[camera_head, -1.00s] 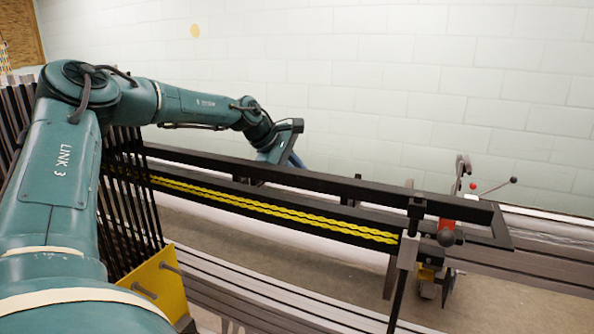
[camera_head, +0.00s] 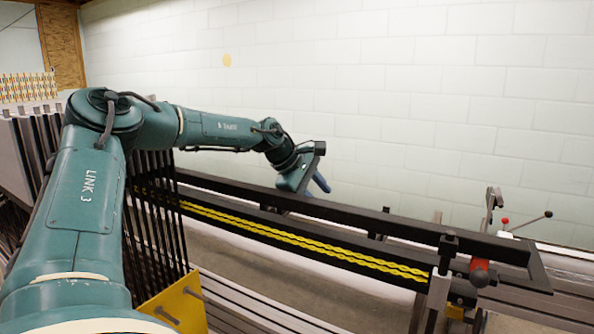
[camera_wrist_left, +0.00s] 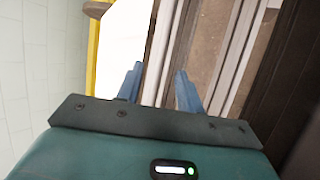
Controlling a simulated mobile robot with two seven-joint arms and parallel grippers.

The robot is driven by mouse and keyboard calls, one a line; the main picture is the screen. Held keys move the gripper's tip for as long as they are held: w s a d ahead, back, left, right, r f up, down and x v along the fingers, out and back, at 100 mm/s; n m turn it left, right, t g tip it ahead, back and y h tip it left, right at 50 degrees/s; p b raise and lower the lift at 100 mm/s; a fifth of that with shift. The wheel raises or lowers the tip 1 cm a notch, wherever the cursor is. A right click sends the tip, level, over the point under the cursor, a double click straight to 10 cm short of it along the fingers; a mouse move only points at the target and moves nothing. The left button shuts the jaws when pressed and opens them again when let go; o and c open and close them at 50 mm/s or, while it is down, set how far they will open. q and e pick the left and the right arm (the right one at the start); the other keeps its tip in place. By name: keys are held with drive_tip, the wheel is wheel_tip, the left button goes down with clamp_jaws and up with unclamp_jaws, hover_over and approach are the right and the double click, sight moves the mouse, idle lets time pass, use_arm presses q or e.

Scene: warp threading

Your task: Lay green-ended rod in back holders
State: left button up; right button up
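My left gripper (camera_head: 318,184) is beyond the long black frame (camera_head: 330,212), near the white wall. In the left wrist view its two blue fingers (camera_wrist_left: 158,86) stand apart with nothing between them, so it is open and empty. Black upright fittings (camera_head: 446,250) stand on the frame's right part; I cannot tell whether they are the back holders. I can make out no green-ended rod in either view. My right gripper is not in view.
Yellow twisted strips (camera_head: 300,240) run along the frame's near side. Dark upright slats (camera_head: 160,215) and a yellow plate (camera_head: 176,304) stand at the left. A red-knobbed lever fitting (camera_head: 505,222) is at the right. A white wall (camera_head: 420,90) closes the back.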

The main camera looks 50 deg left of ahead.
use_arm(q)
drive_tip(key=v, duration=1)
drive_tip(key=shift+s+r, duration=0.25)
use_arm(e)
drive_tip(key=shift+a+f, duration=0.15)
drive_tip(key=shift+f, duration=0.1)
